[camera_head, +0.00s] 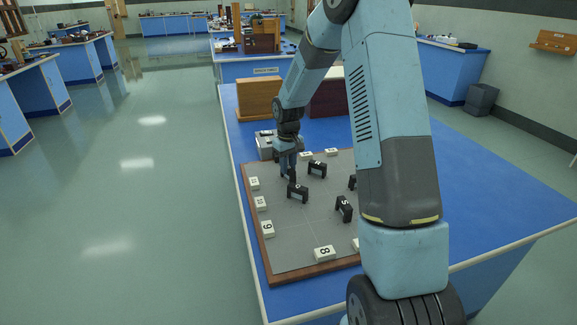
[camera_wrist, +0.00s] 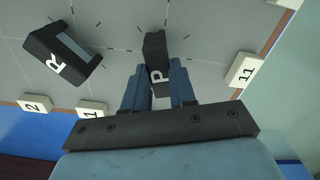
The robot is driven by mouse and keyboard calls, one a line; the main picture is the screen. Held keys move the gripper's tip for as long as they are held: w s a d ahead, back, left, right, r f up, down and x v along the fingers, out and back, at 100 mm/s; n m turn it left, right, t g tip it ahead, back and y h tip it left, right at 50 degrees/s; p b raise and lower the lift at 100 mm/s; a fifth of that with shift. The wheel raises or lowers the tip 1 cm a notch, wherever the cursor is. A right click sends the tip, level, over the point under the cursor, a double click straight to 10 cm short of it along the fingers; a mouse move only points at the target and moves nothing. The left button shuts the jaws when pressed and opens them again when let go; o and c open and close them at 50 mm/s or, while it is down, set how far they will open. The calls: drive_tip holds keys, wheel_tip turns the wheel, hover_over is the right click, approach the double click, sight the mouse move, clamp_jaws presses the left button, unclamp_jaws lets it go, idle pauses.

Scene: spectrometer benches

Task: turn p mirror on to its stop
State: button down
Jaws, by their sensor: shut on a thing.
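The P mirror (camera_wrist: 156,62) is a black block with a white letter P, standing on the grey board in the wrist view. My gripper (camera_wrist: 159,90) is shut on it, with one blue finger along each side of its near end. In the head view my gripper (camera_head: 288,166) points down at the far left part of the board (camera_head: 312,222), and the P mirror is mostly hidden by the fingers. Thin lines and short dark marks are drawn on the board around the mirror. Its stop cannot be made out.
The R mirror (camera_wrist: 62,52) stands to the left of the P mirror, apart from it. Other black mirrors (camera_head: 344,208) stand on the board. White number tiles, such as 11 (camera_wrist: 245,70) and 8 (camera_head: 325,253), line its edge. A wooden box (camera_head: 259,99) stands behind.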

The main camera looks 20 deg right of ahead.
drive_tip(key=m, duration=0.3)
drive_tip(key=shift+m, duration=0.5)
drive_tip(key=c, duration=0.9)
unclamp_jaws()
wheel_tip(320, 180, up, 14)
drive_tip(key=shift+w+f, duration=0.1)
drive_tip(key=shift+f, duration=0.05)
